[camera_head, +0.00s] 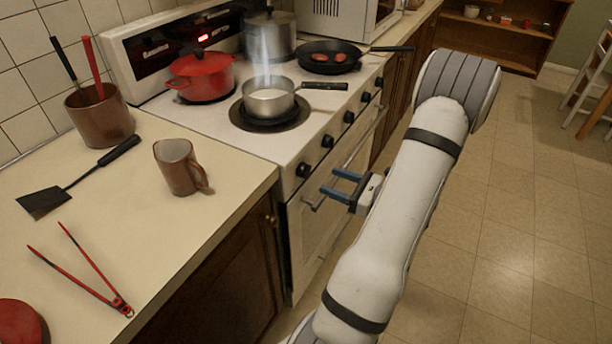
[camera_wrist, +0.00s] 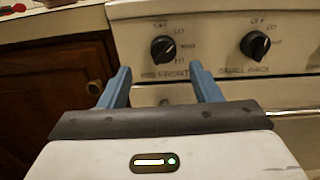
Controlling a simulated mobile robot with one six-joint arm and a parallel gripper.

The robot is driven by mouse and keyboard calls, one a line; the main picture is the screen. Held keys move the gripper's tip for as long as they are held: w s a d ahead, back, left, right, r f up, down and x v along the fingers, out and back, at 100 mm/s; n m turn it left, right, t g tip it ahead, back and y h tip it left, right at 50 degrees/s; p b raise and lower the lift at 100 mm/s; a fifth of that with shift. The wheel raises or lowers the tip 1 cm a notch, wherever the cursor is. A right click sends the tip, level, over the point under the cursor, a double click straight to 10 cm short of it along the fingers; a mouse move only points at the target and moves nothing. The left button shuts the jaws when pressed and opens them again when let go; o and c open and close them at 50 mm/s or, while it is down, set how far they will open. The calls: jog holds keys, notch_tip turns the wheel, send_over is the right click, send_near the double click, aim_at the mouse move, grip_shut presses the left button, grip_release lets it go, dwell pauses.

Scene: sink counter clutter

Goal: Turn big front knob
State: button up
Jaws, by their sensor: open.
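The big front knob (camera_wrist: 163,48) is black and round, on the white stove front, with a label below it that reads roughly "big front". In the head view it is the nearest knob (camera_head: 303,170), at the stove's near end. My gripper (camera_wrist: 160,76) has blue fingers spread apart with nothing between them. In the wrist view the knob lies ahead, between and slightly beyond the fingertips. In the head view my gripper (camera_head: 328,181) is a little right of the knob, apart from it. The pointer's exact setting is hard to read.
A second knob (camera_wrist: 255,44), labelled "small back", sits to the right. The oven door handle (camera_head: 335,184) runs below the knobs. A steaming saucepan (camera_head: 269,100) stands on the near burner. A mug (camera_head: 179,167) stands on the counter. Open floor lies to the right.

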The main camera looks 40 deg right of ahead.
aim_at(305, 171)
jog(key=x, duration=0.7)
jog(key=shift+w, duration=0.35)
jog(key=shift+f, duration=0.1)
jog(key=c, duration=1)
jog(key=shift+f+b, duration=0.15)
jog(key=shift+b, duration=0.15)
jog(key=shift+n, duration=0.3)
jog(key=o, duration=1)
